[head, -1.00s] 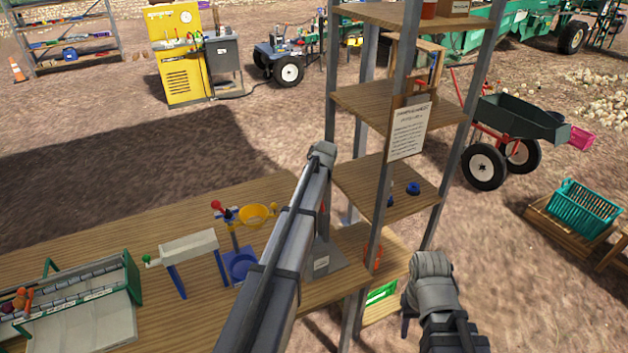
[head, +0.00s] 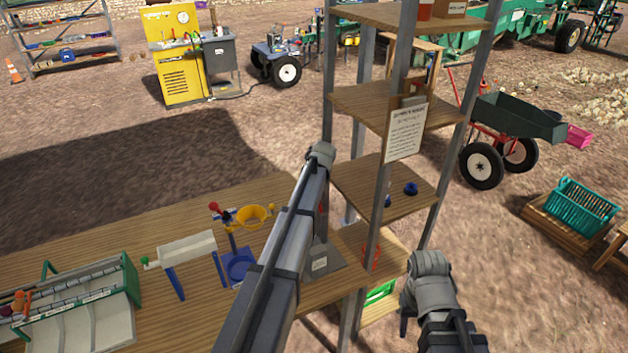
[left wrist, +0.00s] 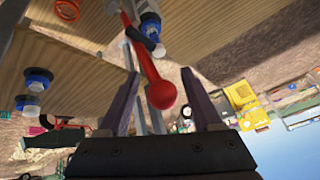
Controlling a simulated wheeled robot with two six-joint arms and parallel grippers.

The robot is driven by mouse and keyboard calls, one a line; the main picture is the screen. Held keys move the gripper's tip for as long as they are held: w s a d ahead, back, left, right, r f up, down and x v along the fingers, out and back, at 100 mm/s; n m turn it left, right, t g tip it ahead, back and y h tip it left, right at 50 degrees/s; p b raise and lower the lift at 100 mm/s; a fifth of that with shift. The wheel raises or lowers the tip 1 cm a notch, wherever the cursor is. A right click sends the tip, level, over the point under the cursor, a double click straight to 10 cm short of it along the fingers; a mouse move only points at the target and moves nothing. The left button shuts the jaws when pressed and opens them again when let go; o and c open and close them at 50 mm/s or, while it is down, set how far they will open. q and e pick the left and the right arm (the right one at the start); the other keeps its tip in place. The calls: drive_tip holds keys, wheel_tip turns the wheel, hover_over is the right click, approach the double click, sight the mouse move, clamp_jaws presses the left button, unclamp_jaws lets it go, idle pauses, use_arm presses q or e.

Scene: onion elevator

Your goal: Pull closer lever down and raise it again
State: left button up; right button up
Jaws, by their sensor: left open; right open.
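A red lever with a round red ball end (left wrist: 162,94) shows in the left wrist view. The ball lies between the two spread dark fingers of my left gripper (left wrist: 161,76), with gaps visible on both sides. In the head view my left arm hides the left gripper and most of what is behind it. A grey labelled base (head: 320,262) shows beside that arm on the table. My right gripper (head: 405,312) hangs at the lower right, right of the shelf post, apart from the lever; its fingers are mostly hidden.
A wooden table (head: 90,235) carries a blue stand with a yellow funnel (head: 252,216) and a grey sorting tray (head: 85,315). A tall shelf (head: 385,185) with metal posts stands between my arms, with a paper sign (head: 405,133).

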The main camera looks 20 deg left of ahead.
use_arm(q)
drive_tip(key=p+v, duration=0.5)
drive_tip(key=v, duration=0.2)
idle(0.3)
drive_tip(key=s+d+f+m+g+h+b, duration=0.25)
drive_tip(key=s+d+f+b, duration=0.55)
drive_tip(key=s+d, duration=0.75)
drive_tip(key=s+d+f+m+g+b, duration=0.1)
drive_tip(key=s+d+f, duration=0.2)
drive_tip(key=s, duration=0.4)
drive_tip(key=s+d+f+m+g+b, duration=0.1)
drive_tip(key=s+d+f+b, duration=0.1)
drive_tip(key=s, duration=0.4)
drive_tip(key=s+d+f+m+g+b, duration=0.1)
drive_tip(key=s+d+f+b, duration=0.1)
drive_tip(key=s+d+f, duration=0.2)
drive_tip(key=s+d, duration=0.2)
drive_tip(key=s, duration=0.1)
drive_tip(key=shift+s+m, duration=0.35)
